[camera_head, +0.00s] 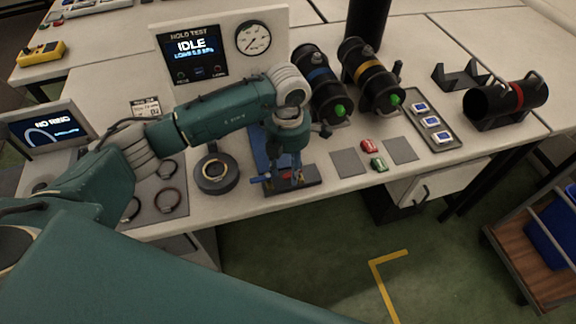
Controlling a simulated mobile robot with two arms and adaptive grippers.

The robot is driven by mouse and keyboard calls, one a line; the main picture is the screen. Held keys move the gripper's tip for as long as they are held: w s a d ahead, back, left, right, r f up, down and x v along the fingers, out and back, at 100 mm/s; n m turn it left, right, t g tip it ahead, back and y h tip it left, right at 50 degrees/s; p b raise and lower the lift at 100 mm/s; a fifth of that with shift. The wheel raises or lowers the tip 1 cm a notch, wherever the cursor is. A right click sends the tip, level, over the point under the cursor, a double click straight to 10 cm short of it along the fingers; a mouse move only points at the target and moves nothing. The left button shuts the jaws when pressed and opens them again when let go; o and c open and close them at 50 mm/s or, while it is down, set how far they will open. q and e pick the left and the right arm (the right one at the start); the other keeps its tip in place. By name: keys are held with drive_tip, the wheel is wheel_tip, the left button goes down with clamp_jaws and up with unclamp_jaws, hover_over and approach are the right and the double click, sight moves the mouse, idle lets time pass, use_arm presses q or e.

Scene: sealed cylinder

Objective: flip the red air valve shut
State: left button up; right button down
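My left arm reaches across the bench from the left. Its gripper (284,176) points down at a small blue and dark fixture (312,176) near the bench's front edge. The fingertips are small and overlap the fixture, so I cannot tell whether they touch it or how far apart they are. A small reddish spot shows by the fingers, but I cannot make out a red valve lever or its position; the gripper and wrist hide part of the fixture. My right gripper is not in view.
A hold-test panel (190,48) reading IDLE, with a gauge (253,38), stands behind. Black cylinders with a blue band (318,76) and yellow band (369,69) lie to the right. Red (368,145) and green (379,163) pieces lie near grey pads. A dark ring (216,186) sits left.

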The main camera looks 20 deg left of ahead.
use_arm(q)
drive_tip(key=shift+c, duration=0.3)
clamp_jaws()
drive_tip(key=m+b, duration=0.1)
drive_tip(key=b, duration=0.1)
drive_tip(key=m+b, duration=0.1)
drive_tip(key=b, duration=0.2)
drive_tip(key=shift+w+a+f+m, duration=0.2)
drive_tip(key=shift+w+f+m, duration=0.1)
drive_tip(key=shift+w, duration=0.1)
drive_tip(key=shift+r+m, duration=0.25)
drive_tip(key=shift+m, duration=0.15)
drive_tip(key=shift+r, duration=0.1)
drive_tip(key=shift+o, duration=0.3)
unclamp_jaws()
wheel_tip(320, 180, up, 12)
